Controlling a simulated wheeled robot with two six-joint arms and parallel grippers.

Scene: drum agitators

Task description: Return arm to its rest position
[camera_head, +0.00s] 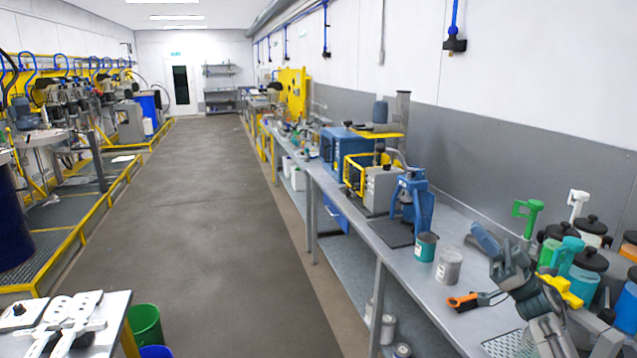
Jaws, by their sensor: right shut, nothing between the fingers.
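My right arm comes in at the lower right, above the workbench (440,215). Its grey wrist reaches up and left, and the blue-grey right gripper (482,236) is shut and empty. It appears above the bench, near a grey can (448,266) and a teal can (426,246), and is apart from both in the picture. My left gripper is not in view.
An orange-handled tool (463,301) lies near my right wrist. Several lidded containers crowd the right, including a teal one (586,272). A blue machine (411,200) stands farther along the bench. The grey aisle floor (210,220) is clear. A green bucket (145,324) stands lower left.

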